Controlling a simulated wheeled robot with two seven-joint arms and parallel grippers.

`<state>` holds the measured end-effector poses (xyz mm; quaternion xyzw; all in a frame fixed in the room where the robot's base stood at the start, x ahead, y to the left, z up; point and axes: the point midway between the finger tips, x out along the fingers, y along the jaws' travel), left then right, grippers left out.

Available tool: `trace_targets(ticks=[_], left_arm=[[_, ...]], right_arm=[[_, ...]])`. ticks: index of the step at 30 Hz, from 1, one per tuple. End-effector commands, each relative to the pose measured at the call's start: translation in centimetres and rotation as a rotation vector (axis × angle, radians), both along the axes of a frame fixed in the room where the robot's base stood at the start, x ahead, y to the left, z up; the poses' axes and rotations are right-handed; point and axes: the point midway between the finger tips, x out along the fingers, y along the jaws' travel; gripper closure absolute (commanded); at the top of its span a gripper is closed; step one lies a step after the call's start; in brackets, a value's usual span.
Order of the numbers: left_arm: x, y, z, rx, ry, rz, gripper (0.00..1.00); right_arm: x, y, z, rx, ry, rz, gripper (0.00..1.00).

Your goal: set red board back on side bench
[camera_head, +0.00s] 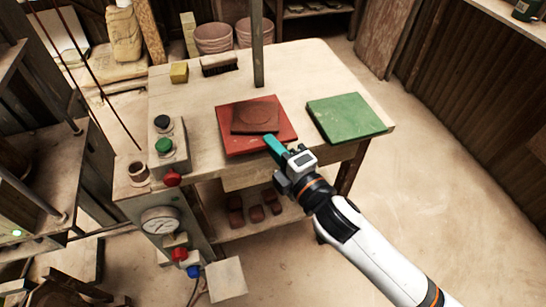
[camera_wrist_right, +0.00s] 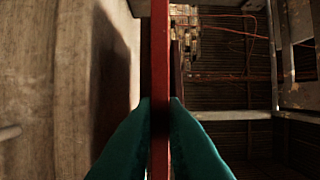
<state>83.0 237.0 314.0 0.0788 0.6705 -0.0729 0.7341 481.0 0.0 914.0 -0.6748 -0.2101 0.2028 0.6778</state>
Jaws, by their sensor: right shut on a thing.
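The red board (camera_head: 228,137) is a flat square at the middle of the wooden bench top in the head view. A darker reddish-brown tile with a faint round mark (camera_head: 256,115) lies on it. My right gripper (camera_head: 273,144) has its teal fingers shut on the board's near edge. In the right wrist view the red board (camera_wrist_right: 160,60) shows edge-on between the fingertips (camera_wrist_right: 160,105). I cannot tell whether the board rests on the bench or is held slightly above it. My left gripper is not in view.
A green board (camera_head: 346,116) lies to the right on the bench (camera_head: 310,68). A dark upright post (camera_head: 257,50) stands just behind the red board. A brush (camera_head: 219,65) and yellow block (camera_head: 179,72) are at the back left. A button box (camera_head: 170,150) stands at left.

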Motion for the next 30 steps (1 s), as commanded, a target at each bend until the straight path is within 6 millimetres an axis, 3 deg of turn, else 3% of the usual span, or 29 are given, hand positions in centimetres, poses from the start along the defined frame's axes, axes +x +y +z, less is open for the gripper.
trace_targets(ticks=[6, 19, 20, 21, 30], left_arm=[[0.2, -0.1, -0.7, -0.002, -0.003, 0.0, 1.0], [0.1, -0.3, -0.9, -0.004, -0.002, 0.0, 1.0], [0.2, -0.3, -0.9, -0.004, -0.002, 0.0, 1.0], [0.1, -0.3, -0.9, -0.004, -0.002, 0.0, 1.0], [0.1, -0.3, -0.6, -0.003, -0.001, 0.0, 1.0]], right_arm=[[0.0, 0.0, -2.9, 0.001, 0.0, 0.0, 1.0], [0.0, 0.0, -3.5, 0.002, -0.002, 0.0, 1.0], [0.0, 0.0, -3.7, -0.001, 0.002, -0.001, 0.86], [0.0, 0.0, -3.6, 0.0, 0.002, -0.001, 0.8], [0.0, 0.0, -3.1, 0.0, 0.0, 0.0, 0.8]])
